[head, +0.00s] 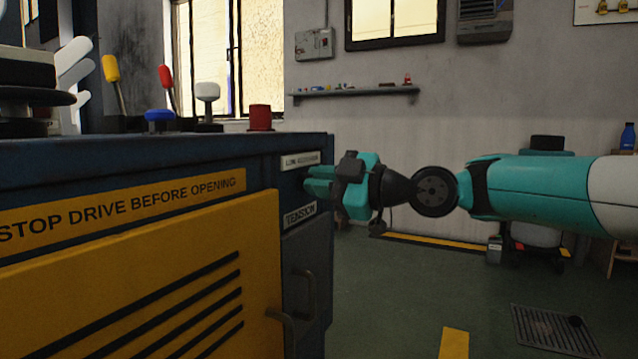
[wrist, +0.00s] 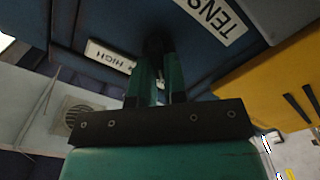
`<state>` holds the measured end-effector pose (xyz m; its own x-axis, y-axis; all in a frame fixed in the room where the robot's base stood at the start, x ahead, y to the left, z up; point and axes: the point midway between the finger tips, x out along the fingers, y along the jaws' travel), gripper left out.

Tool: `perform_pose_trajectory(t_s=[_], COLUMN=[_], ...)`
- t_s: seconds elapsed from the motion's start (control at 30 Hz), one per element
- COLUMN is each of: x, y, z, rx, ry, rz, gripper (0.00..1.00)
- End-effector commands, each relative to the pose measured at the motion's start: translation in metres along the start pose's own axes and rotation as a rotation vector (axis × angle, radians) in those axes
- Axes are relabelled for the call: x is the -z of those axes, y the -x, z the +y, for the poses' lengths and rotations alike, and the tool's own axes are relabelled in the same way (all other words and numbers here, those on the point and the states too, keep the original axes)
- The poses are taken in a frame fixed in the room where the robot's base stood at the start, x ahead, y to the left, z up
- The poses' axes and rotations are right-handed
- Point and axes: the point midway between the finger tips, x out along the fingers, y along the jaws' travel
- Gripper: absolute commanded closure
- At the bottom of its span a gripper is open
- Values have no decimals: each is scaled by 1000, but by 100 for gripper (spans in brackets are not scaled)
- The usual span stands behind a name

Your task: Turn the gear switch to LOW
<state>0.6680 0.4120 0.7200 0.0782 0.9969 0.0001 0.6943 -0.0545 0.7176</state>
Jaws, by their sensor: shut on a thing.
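The gear switch (wrist: 155,43) is a dark round knob on the blue machine's narrow end panel. Its white label (head: 300,160) sits just above it in the head view; small print starts with LOW. My teal gripper (head: 320,182) reaches in from the right. In the wrist view its fingers (wrist: 157,68) are shut on the knob. The fingers cover most of the knob, and I cannot tell which way it points.
A TENSION label (head: 300,214) is below the gripper. A red knob (head: 260,117), a blue knob (head: 160,116) and levers stand on top. Open floor (head: 390,290) lies to the right.

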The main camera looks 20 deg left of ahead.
Motion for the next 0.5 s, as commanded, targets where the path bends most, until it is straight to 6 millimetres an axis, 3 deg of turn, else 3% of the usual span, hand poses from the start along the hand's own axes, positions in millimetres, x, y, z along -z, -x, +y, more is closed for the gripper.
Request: perform_pose_trajectory(t_s=[0.03, 0.07, 0.13, 0.17, 0.5], x=[-2, -2, -1, -1, 0], y=[0, 0, 0, 0, 0], z=[0, 0, 0, 0, 0], rx=[2, 2, 1, 1, 1], ry=[0, 0, 0, 0, 0], rz=[-3, -3, -2, -2, 0], gripper=[100, 80, 64, 62, 62])
